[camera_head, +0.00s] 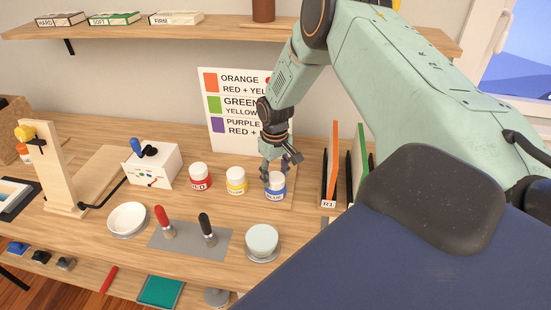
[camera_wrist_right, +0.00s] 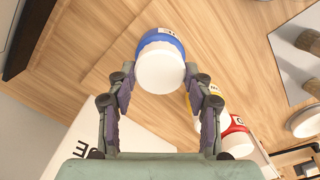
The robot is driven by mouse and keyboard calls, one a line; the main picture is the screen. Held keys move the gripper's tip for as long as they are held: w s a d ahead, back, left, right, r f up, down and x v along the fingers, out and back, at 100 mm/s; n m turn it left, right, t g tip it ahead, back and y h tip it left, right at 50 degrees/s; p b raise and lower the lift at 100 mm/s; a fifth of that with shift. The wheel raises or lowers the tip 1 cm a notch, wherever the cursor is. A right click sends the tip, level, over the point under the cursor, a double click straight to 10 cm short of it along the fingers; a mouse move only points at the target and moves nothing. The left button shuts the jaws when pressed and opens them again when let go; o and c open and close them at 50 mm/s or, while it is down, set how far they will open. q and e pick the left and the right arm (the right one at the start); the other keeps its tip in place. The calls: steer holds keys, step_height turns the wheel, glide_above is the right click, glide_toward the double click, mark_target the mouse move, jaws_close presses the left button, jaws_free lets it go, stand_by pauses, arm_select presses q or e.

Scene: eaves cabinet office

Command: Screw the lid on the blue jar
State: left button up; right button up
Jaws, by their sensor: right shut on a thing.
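The blue jar (camera_head: 277,194) stands upright on the wooden desk, at the right end of a row of paint jars. A white lid (camera_wrist_right: 160,70) sits on top of the blue jar (camera_wrist_right: 158,38) in the right wrist view. How tightly it is seated I cannot tell. My right gripper (camera_head: 276,175) reaches down over the blue jar from above. Its two fingers are on either side of the white lid and shut on it. The fingers partly hide the lid in the head view. My left gripper is not in view.
A yellow jar (camera_head: 236,188) and a red jar (camera_head: 200,182) stand left of the blue jar. A colour chart (camera_head: 229,137) leans behind. Upright panels (camera_head: 331,165) stand close on the right. A round pale-topped item (camera_head: 262,240) and grey mat (camera_head: 187,242) lie in front.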

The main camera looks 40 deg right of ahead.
mark_target(275, 177)
steer(key=shift+s+r+m+p, duration=0.1)
steer(key=shift+r+m+p, duration=0.1)
steer(key=shift+m+p, duration=0.4)
steer(key=o, duration=0.9)
steer(key=shift+f+m, duration=0.1)
steer(key=shift+m, duration=0.2)
steer(key=shift+o, duration=1.4)
steer(key=shift+d+f, duration=0.15)
steer(key=shift+f, duration=0.05)
steer(key=shift+o, duration=1)
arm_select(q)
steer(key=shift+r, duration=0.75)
arm_select(e)
steer(key=shift+r, duration=0.1)
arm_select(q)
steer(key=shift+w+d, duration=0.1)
arm_select(e)
step_height(275, 177, up, 12)
